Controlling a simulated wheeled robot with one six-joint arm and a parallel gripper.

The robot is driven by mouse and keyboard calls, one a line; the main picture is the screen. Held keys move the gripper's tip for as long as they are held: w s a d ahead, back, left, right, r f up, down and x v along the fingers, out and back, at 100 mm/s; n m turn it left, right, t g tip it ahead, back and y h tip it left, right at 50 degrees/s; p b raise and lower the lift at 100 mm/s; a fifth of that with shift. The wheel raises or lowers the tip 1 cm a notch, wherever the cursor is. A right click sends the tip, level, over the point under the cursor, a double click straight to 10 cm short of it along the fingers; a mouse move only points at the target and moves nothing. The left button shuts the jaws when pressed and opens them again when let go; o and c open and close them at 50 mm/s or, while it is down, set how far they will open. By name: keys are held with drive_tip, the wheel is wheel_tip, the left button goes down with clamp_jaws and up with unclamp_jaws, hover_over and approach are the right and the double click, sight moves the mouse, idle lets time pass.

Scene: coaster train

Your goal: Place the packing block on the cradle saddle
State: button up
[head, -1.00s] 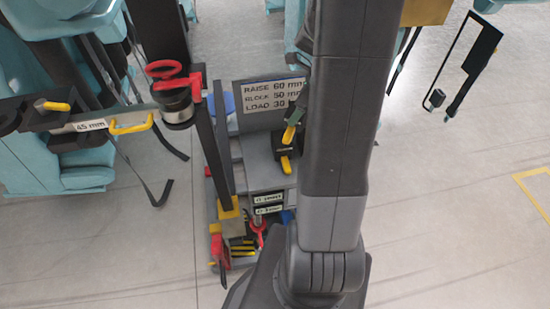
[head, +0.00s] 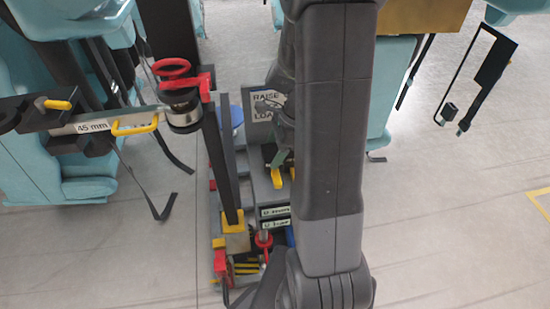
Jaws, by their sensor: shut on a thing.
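My gripper (head: 281,158) shows only in part in the head view, low over the grey cart, and my own arm hides much of it. It is shut on a small black-and-yellow piece (head: 277,178), also partly hidden. I cannot tell for sure that this piece is the packing block. I cannot make out the cradle saddle for certain.
The grey cart (head: 252,190) has labelled drawers, a dark upright post (head: 222,165) and red and yellow tools (head: 245,262). A partly covered sign (head: 259,103) stands behind. Teal coaster cars (head: 60,180) flank it, with hanging straps.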

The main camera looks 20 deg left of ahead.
drive_tip(key=shift+f, duration=1.55)
drive_tip(key=shift+f+b, duration=0.2)
drive_tip(key=shift+b, duration=0.1)
drive_tip(key=o, duration=1.5)
